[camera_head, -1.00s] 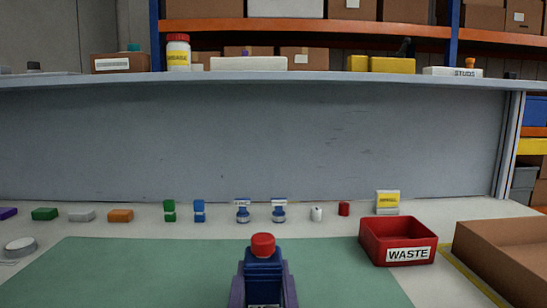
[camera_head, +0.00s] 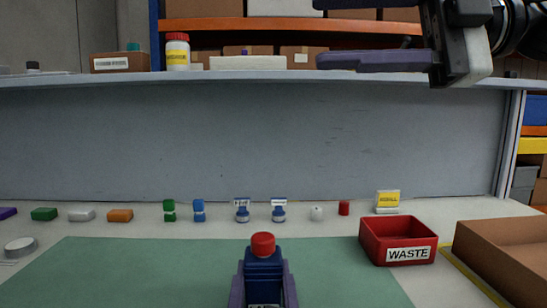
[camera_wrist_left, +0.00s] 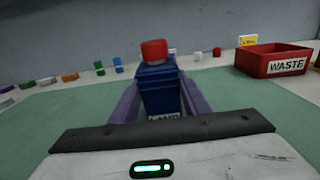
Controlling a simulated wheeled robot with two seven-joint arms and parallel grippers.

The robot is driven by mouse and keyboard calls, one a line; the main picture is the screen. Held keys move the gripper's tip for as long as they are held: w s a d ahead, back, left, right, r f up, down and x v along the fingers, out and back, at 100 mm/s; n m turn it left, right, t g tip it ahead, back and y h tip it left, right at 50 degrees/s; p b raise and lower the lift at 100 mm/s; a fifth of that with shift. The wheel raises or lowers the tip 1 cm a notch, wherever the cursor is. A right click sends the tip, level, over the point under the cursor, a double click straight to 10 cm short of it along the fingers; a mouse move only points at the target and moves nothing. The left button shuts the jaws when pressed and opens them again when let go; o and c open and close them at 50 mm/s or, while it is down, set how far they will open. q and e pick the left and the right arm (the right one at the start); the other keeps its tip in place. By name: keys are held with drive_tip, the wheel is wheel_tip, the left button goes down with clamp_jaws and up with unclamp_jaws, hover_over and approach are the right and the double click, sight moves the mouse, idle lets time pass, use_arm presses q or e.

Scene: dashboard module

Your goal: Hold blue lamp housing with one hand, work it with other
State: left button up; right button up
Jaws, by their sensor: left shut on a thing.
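The blue lamp housing (camera_head: 263,268) stands upright at the bottom middle of the head view, with a red cap (camera_head: 263,245) on its top. My left gripper (camera_head: 264,290) is shut on it, one purple finger on each side. In the left wrist view, the housing (camera_wrist_left: 160,90) sits between the same fingers, its red cap (camera_wrist_left: 154,51) uppermost and a white label partly showing low on its front. My right gripper (camera_head: 322,32) is at the upper right of the head view, high above the bench and empty. Its two fingers are apart, the upper one cut by the frame edge.
A red WASTE bin (camera_head: 370,246) and a brown cardboard box (camera_head: 500,255) stand on the right. Small coloured blocks, bottles and a yellow-white box (camera_head: 388,200) line the back. The green mat (camera_head: 130,275) around the housing is clear. A shelf (camera_head: 120,82) crosses above.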

drive_tip(key=s+a+f+n+g+h, duration=0.1)
drive_tip(key=s+a+f+n+h, duration=0.1)
drive_tip(key=a+f+n+h, duration=0.4)
drive_tip(key=n+t+h, duration=0.2)
drive_tip(key=t+h, duration=0.1)
drive_tip(key=h, duration=0.7)
approach(263, 236)
drive_tip(key=x, duration=0.8)
drive_tip(key=shift+f, duration=0.1)
drive_tip(key=c, duration=1.1)
drive_tip(key=shift+c, duration=0.2)
